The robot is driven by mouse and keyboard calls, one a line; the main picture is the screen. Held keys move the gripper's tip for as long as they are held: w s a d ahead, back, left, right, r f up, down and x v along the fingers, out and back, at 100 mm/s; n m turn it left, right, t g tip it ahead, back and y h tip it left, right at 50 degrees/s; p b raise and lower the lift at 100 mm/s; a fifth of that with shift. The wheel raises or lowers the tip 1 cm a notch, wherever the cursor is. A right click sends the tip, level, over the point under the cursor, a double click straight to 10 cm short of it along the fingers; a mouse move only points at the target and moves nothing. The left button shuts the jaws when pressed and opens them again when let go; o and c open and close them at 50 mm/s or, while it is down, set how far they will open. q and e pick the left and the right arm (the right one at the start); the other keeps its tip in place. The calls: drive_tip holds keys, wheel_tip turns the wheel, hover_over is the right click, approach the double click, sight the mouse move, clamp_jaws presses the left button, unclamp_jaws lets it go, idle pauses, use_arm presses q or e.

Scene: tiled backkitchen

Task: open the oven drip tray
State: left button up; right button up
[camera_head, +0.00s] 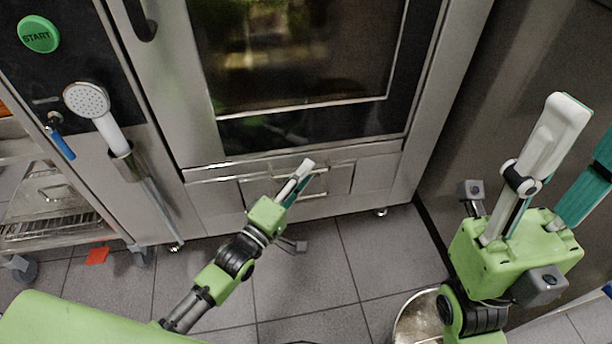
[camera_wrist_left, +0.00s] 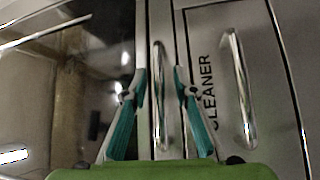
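The oven drip tray (camera_head: 235,172) is a long metal strip under the oven door, on the oven's lower front. My left gripper (camera_head: 306,168) is in front of it, with its fingertips near the strip in the head view. In the left wrist view, the fingers (camera_wrist_left: 162,72) are open, with a shiny upright bar (camera_wrist_left: 162,110) showing between them. I cannot tell whether they touch it. The tray's interior is hidden. My right gripper (camera_head: 588,120) is open and empty at the right, away from the oven.
The oven door (camera_head: 300,110) looks shut. A panel marked CLEANER (camera_wrist_left: 207,85) with its own handle (camera_wrist_left: 240,90) lies beside the bar in the wrist view. A hand shower (camera_head: 110,130) hangs at left. A round metal container (camera_head: 415,318) stands on the tiled floor.

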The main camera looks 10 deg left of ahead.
use_arm(q)
drive_tip(key=shift+w+d+r, duration=0.1)
drive_tip(key=shift+w+d, duration=0.1)
drive_tip(key=shift+w, duration=0.2)
drive_tip(key=shift+c, duration=0.2)
clamp_jaws()
